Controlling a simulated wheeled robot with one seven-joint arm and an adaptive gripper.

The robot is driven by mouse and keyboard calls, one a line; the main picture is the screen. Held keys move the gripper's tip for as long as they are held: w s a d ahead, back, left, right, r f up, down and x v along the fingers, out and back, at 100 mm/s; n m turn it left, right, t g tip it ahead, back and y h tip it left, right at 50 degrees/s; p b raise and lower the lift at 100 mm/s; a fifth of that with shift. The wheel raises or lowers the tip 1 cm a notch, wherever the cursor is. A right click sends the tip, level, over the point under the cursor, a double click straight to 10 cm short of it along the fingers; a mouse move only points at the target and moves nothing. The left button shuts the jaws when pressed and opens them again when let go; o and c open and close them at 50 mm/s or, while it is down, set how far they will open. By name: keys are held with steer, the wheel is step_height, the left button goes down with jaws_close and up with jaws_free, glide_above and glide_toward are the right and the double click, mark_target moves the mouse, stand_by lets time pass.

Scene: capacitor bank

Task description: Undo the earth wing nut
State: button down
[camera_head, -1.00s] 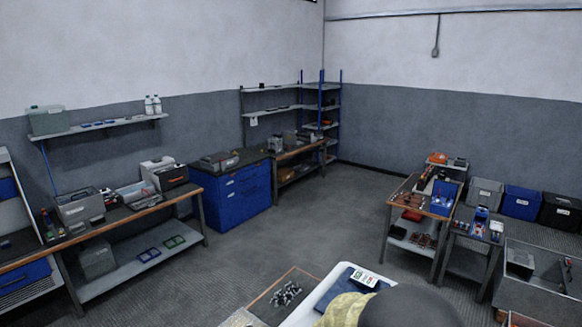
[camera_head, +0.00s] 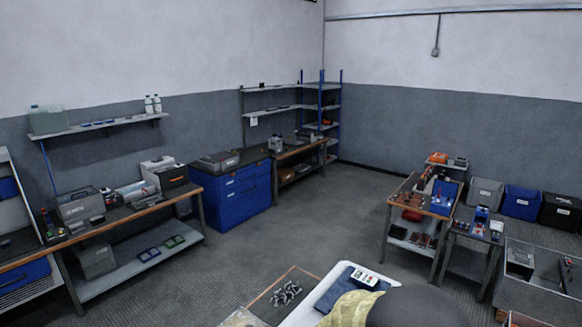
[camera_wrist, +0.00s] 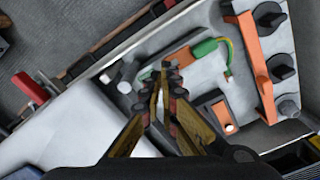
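In the wrist view my gripper (camera_wrist: 170,78) reaches over a pale panel (camera_wrist: 130,65). Its two yellow-and-black fingers come close together at the tips, beside the end of a green-and-yellow earth lead (camera_wrist: 206,48). I cannot make out the earth wing nut; the fingertips may hide it. Whether anything is between the tips I cannot tell. The head view shows only part of my arm at the bottom edge, not the fingertips.
An orange bar with black knobs (camera_wrist: 258,60) stands right of the fingers. An orange-and-black block (camera_wrist: 217,113) sits close to the right finger. A red-handled thing (camera_wrist: 33,88) is at the left. A bench with small parts (camera_head: 284,293) is in the head view.

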steer(key=shift+s+d, duration=0.1)
steer(key=shift+d, duration=0.05)
steer(key=shift+s+d, duration=0.15)
steer(key=shift+r, duration=0.15)
step_height(320, 180, up, 6)
steer(key=p, duration=0.3)
steer(key=shift+p, duration=0.4)
